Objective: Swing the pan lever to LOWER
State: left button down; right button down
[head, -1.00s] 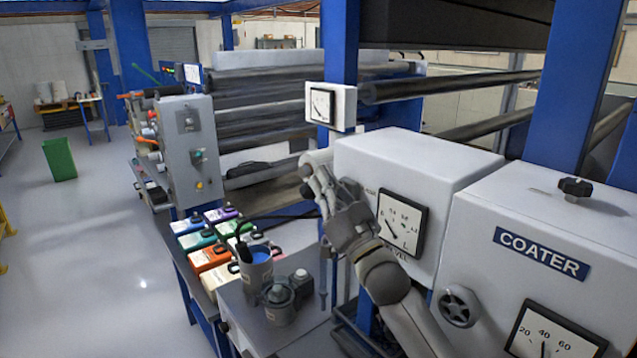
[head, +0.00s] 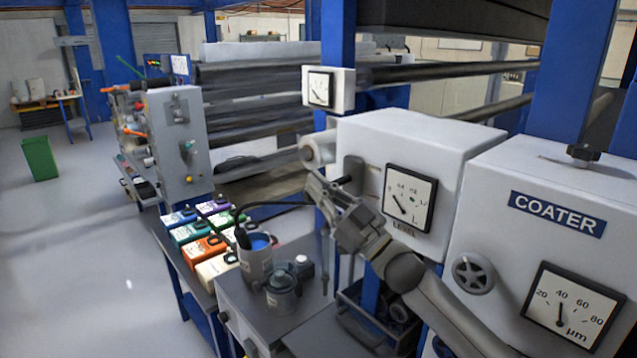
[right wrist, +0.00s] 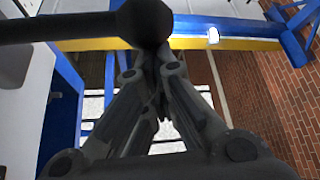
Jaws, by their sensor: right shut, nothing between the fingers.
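The pan lever shows in the right wrist view as a black rod with a round knob (right wrist: 145,22), coming in from the left across the top. In the head view its short dark rod (head: 344,181) stands out from a dark plate on the left part of the white gauge box (head: 425,135). My right gripper (head: 317,183) is shut and empty, its fingertips beside the knob end. In the right wrist view the closed fingers (right wrist: 158,62) meet just below the knob and partly overlap it. I cannot tell whether they touch. My left gripper is out of view.
The COATER box (head: 535,220) with a handwheel (head: 473,273) stands right of my arm. Rollers (head: 255,100) lie behind. Open floor is at left.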

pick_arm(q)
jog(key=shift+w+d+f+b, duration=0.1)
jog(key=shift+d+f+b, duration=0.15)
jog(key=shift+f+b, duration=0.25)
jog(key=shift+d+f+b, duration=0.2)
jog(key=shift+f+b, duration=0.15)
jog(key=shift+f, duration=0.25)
pick_arm(e)
jog(key=shift+f+n+g+y, duration=0.5)
jog(key=shift+f+n+g, duration=0.4)
jog(key=shift+f+n, duration=0.8)
jog(key=shift+f+m, duration=0.2)
jog(key=shift+m, duration=0.1)
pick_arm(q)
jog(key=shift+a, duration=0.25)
